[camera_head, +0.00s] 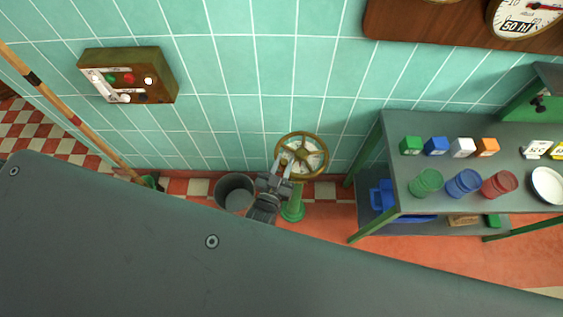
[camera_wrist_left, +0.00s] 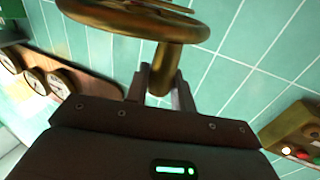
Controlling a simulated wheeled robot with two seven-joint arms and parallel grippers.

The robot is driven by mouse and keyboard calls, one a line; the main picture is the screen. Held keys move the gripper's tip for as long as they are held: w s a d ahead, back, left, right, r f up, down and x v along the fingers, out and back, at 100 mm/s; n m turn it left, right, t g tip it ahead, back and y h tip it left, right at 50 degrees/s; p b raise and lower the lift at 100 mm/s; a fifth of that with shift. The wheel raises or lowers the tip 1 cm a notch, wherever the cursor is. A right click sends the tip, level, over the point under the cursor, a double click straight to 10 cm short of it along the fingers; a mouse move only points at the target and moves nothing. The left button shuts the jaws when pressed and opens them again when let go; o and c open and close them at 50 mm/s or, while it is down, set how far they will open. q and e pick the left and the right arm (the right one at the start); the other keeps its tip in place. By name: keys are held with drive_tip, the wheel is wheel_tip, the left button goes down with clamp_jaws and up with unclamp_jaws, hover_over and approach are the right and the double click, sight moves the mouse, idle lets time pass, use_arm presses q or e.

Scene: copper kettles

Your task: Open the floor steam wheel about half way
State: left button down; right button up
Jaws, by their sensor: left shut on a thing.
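The floor steam wheel (camera_head: 322,153) is a brass ring with spokes and a pale centre, on a green stand (camera_head: 293,207) against the tiled wall. My left gripper (camera_head: 284,163) is at the lower left of its rim. In the left wrist view the wheel's brass rim (camera_wrist_left: 190,27) crosses the top, and a brass handle (camera_wrist_left: 165,62) sticks out from it towards me. The left gripper's fingers (camera_wrist_left: 164,88) are shut on that handle, one on each side. My right gripper is in neither view.
A grey bucket (camera_head: 235,190) stands on the floor just left of the wheel. A green-legged table (camera_head: 400,186) with cubes and cups is to the right. A control box (camera_head: 160,75) hangs on the wall at the upper left. A long pole (camera_head: 75,118) leans at the left.

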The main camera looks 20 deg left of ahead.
use_arm(q)
drive_tip(key=shift+w+d+r, duration=0.1)
drive_tip(key=shift+d+r, duration=0.1)
drive_tip(key=shift+d, duration=0.1)
drive_tip(key=c, duration=1.5)
unclamp_jaws()
drive_tip(key=shift+c, duration=0.2)
drive_tip(key=shift+o, duration=1.1)
drive_tip(key=shift+w, duration=0.15)
drive_tip(key=shift+o, duration=0.4)
drive_tip(key=shift+f, duration=0.15)
drive_tip(key=shift+s+a+f, duration=0.1)
drive_tip(key=shift+s+a, duration=0.1)
drive_tip(key=shift+s, duration=0.35)
drive_tip(key=s+b, duration=0.2)
drive_tip(key=s, duration=0.7)
drive_tip(key=shift+s+a, duration=0.3)
drive_tip(key=shift+s, duration=0.05)
